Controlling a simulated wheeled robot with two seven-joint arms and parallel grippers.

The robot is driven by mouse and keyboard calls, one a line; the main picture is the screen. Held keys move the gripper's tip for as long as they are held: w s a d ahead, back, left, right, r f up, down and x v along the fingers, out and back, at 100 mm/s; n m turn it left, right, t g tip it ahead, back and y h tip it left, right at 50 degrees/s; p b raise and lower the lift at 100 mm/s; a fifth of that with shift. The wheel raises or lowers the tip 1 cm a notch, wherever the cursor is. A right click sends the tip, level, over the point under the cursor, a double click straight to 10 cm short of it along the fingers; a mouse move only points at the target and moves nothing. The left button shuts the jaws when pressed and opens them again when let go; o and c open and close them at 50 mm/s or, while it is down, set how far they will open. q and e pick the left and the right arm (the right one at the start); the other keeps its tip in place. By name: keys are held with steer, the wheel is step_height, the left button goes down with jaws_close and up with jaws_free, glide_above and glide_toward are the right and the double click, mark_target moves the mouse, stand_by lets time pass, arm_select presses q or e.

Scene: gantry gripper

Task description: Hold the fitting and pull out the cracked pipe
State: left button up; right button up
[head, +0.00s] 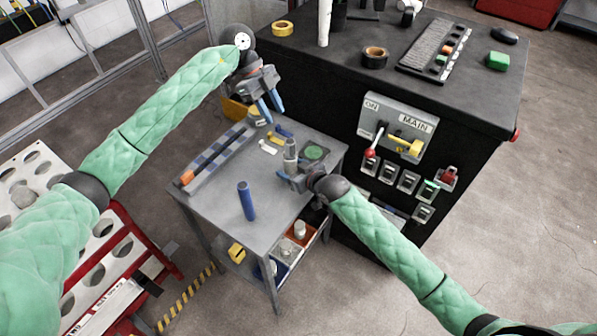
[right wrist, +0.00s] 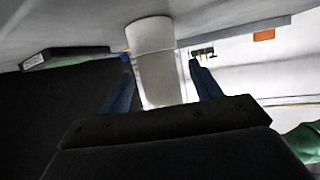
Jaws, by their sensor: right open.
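A pale grey upright cylinder (head: 291,155), which looks like the fitting with pipe, stands on the grey table (head: 215,205). I cannot make out a crack or where fitting and pipe meet. My right gripper (head: 285,177) is low at this cylinder, partly hiding its base. In the right wrist view the pale cylinder (right wrist: 155,65) stands between the two blue fingers of my right gripper (right wrist: 164,85), which are open with gaps beside it. My left gripper (head: 270,107) is open and empty above the table's back corner, fingers pointing down, apart from the cylinder.
A long blue and grey bar (head: 215,158) lies along the left side. A green disc (head: 314,152) lies right of the cylinder. A black cabinet (head: 460,90) with a switch panel (head: 398,130) stands close behind on the right.

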mark_target(290, 141)
steer(key=shift+w+a+f, duration=0.2)
steer(key=shift+w, duration=0.05)
steer(key=shift+c, duration=0.2)
steer(key=c, duration=1)
arm_select(q)
steer(key=o, duration=0.3)
steer(key=shift+o, duration=0.4)
steer(key=shift+s+d+r, duration=0.1)
steer(key=shift+d+r, duration=0.1)
steer(key=shift+d, duration=0.15)
steer(key=s+d+t+y, duration=0.1)
steer(key=d+m+t+y, duration=0.1)
steer(key=s+d+y, duration=0.1)
steer(key=d, duration=0.1)
steer(key=shift+s+r+m+t+y, duration=0.15)
steer(key=shift+s+m+t+y, duration=0.15)
steer(key=shift+m+t+y, duration=0.1)
steer(key=shift+s+f+t+y, duration=0.2)
steer(key=shift+s+t+y, duration=0.1)
steer(key=shift+y, duration=0.1)
steer(key=shift+f, duration=6)
